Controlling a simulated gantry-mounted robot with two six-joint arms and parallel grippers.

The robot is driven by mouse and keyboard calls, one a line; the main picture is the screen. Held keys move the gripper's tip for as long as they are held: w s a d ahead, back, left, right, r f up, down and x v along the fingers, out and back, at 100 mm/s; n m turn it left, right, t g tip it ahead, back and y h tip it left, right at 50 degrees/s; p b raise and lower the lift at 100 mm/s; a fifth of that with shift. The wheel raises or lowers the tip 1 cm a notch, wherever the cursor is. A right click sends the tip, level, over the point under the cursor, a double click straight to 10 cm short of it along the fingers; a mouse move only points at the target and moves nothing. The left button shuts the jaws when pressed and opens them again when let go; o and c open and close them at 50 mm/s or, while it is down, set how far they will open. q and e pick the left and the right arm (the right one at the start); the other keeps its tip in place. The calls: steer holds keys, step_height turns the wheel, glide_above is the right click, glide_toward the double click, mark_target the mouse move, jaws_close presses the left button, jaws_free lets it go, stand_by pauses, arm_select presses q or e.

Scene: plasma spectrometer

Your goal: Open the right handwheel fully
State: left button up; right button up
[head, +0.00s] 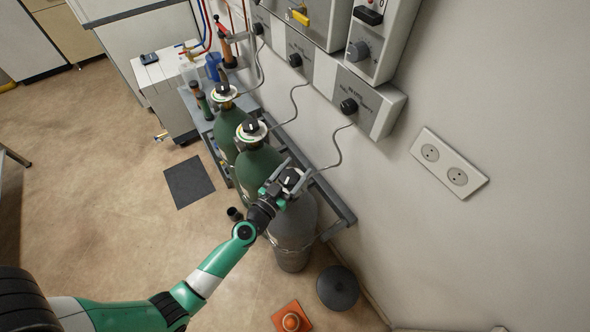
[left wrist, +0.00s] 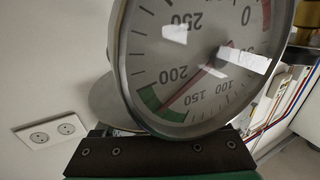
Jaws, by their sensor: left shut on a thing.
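Three gas cylinders stand in a row along the wall in the head view, two green and one grey. The grey cylinder (head: 293,235) is nearest and furthest right. My left gripper (head: 287,181) is at its top, shut on the right handwheel (head: 293,177), which is mostly hidden by the fingers. The middle handwheel (head: 251,126) and the left handwheel (head: 223,90) sit on the green cylinders, free of the gripper. In the left wrist view a round pressure gauge (left wrist: 190,60) fills the middle, its red needle slanting down-left. My right gripper is not in view.
Regulator panels with black knobs (head: 348,106) hang on the wall above, with thin hoses running down to the cylinders. A wall socket (head: 448,163) is at the right. An orange base with a round knob (head: 291,319) and a dark round object (head: 338,288) are on the floor.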

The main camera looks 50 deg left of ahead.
mark_target(290, 187)
arm_select(q)
steer(key=shift+r+n+y+p, duration=0.2)
steer(key=shift+n+y+p, duration=0.2)
steer(key=shift+y+p, duration=0.3)
steer(key=n+g+y+p, duration=0.1)
steer(key=g+y+p, duration=0.1)
steer(key=p, duration=0.1)
steer(key=shift+a+r+n+y, duration=0.2)
steer(key=shift+n+y, duration=0.1)
steer(key=shift+n, duration=0.1)
steer(key=shift+s+a+f+n+y+p, duration=0.1)
steer(key=shift+n+y+p, duration=0.3)
steer(key=shift+p, duration=0.05)
steer(key=shift+s+a+f+n+g+y+p, duration=0.1)
steer(key=shift+n+g+y+p, duration=0.1)
steer(key=shift+n+g+y, duration=0.25)
steer(key=shift+a+f+n+g+y+p, duration=0.15)
steer(key=shift+n+g+y, duration=0.2)
steer(key=shift+g+y, duration=0.2)
steer(key=shift+s+a+n+g+y+b, duration=0.15)
steer(key=shift+s+n+g+y+b, duration=0.05)
steer(key=shift+n+g+y, duration=0.65)
steer(key=shift+s+a+n+g+y+b, duration=0.1)
steer(key=shift+s+n+g+y+b, duration=0.1)
steer(key=shift+n+g+y, duration=0.65)
steer(key=shift+h, duration=0.3)
